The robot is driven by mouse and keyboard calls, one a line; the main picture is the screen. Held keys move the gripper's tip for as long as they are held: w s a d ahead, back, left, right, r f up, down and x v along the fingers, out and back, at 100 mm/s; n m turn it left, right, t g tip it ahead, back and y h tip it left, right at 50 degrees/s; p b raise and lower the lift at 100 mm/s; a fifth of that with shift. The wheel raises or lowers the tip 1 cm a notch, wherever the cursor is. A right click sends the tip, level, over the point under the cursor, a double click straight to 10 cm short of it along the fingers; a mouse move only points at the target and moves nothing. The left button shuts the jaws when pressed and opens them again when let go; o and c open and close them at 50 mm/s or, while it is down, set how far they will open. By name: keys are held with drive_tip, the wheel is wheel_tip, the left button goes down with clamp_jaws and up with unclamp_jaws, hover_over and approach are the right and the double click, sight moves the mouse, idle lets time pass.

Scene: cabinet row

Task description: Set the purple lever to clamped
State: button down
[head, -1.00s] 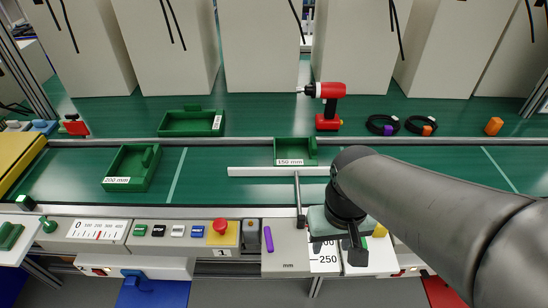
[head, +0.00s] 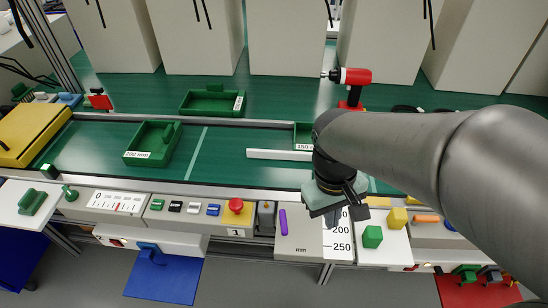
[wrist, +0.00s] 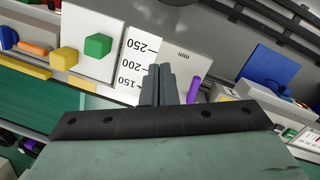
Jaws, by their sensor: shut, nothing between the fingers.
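The purple lever (head: 283,222) stands roughly upright on the front of a light grey panel marked "mm" (head: 298,241). It also shows in the wrist view (wrist: 192,90), just right of my fingers. My gripper (head: 334,214) is over the white scale panel (head: 338,243), to the right of the lever and apart from it. In the wrist view my gripper (wrist: 164,72) has its fingers together with nothing between them. No clamped label is readable near the lever.
A grey block (head: 265,214) and a red button on a yellow base (head: 236,206) are left of the lever. A green cube (head: 372,236) and a yellow cube (head: 397,217) lie to the right. A white bar (head: 280,155) and a green tray (head: 152,144) are behind.

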drive_tip(key=w+a+f+n+t+h+b, duration=0.1)
drive_tip(key=w+a+f+n+h+b, duration=0.1)
drive_tip(key=a+f+n+h, duration=0.2)
drive_tip(key=w+a+f+n+t+h+b, duration=0.1)
drive_tip(key=w+a+f+n+h, duration=0.2)
drive_tip(key=a+n, duration=0.8)
drive_tip(key=a+f, duration=0.1)
drive_tip(key=a, duration=0.8)
drive_tip(key=shift+w+f+h+b, duration=0.25)
drive_tip(key=shift+w+h+b, duration=0.1)
drive_tip(key=shift+h+b, duration=0.05)
drive_tip(key=shift+d, duration=0.1)
approach(283, 225)
drive_tip(key=d+f, duration=0.3)
drive_tip(key=f, duration=0.3)
drive_tip(key=shift+w+d+f, duration=0.15)
drive_tip(key=shift+w+d, duration=0.05)
drive_tip(key=shift+d, duration=0.1)
